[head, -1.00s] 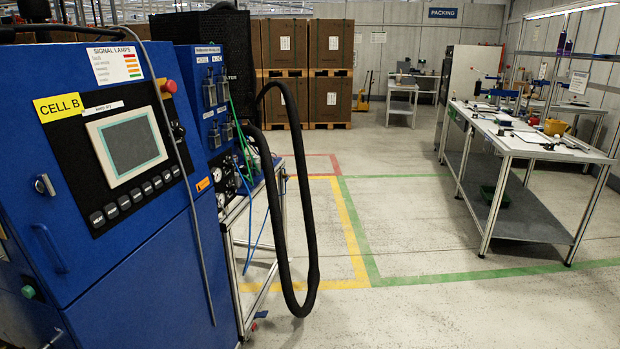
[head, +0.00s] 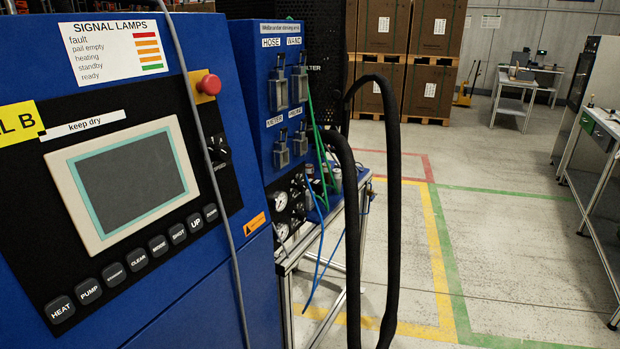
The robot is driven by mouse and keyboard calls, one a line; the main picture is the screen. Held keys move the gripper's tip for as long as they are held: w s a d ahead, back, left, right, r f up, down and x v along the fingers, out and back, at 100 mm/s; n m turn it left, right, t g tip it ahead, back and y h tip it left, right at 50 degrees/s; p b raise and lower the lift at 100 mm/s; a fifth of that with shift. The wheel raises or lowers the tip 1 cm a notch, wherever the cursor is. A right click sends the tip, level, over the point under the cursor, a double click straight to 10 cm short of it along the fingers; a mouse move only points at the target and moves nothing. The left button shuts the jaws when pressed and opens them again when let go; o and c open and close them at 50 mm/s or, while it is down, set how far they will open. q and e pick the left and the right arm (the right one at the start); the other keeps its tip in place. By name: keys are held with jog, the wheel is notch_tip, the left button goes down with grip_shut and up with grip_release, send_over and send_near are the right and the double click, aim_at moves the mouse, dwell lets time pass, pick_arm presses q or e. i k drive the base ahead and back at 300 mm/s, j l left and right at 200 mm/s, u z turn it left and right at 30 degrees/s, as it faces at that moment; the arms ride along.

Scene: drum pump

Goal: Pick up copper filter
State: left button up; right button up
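I cannot make out a copper filter in the head view. The blue machine cabinet (head: 225,325) fills the left side, with a grey screen (head: 128,180), a row of black buttons and a red knob (head: 209,84). To its right is a blue panel (head: 250,150) with several grey latches, gauges and small tubes above a metal-framed stand (head: 290,262). A thick black hose (head: 393,200) loops down in front of the stand. Neither of my grippers is in view.
Stacked brown boxes (head: 432,55) stand on pallets at the back. A workbench (head: 603,190) is at the right edge, and a small table (head: 514,103) is farther back. The pale floor (head: 520,255) between the stand and workbench is clear, with yellow, green and red lines.

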aim_at(309, 168)
jog(key=i+l+u, duration=0.1)
jog(key=i+l, duration=0.5)
jog(key=i+l+u, duration=0.1)
jog(key=i+l, duration=0.45)
jog(key=l, duration=0.2)
